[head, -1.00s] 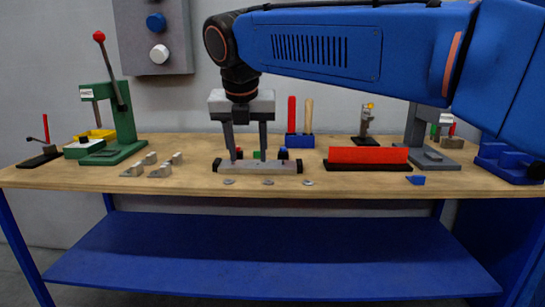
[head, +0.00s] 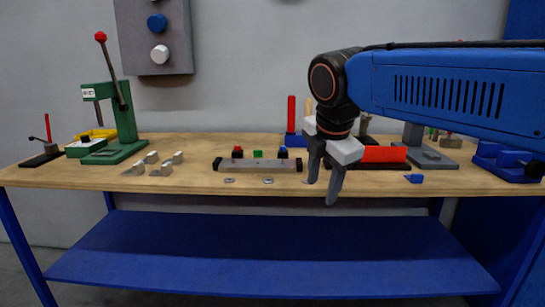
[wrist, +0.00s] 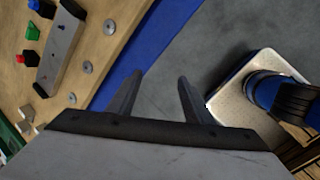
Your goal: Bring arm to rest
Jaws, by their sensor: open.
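My gripper (head: 323,190) is open and empty. In the head view it hangs tilted in front of the bench's front edge, right of the grey bar and before the red block. In the wrist view the two fingers of my gripper (wrist: 160,90) stand apart, with only floor showing between them. My blue arm reaches in from the right of the head view and hides part of the wall and bench back.
The wooden bench (head: 100,184) holds a grey bar (head: 258,165) with black ends, a red block (head: 384,154), a green press (head: 125,130), small metal brackets (head: 162,171) and flat washers (head: 268,181). A blue shelf (head: 270,255) lies below. The bench's left front is clear.

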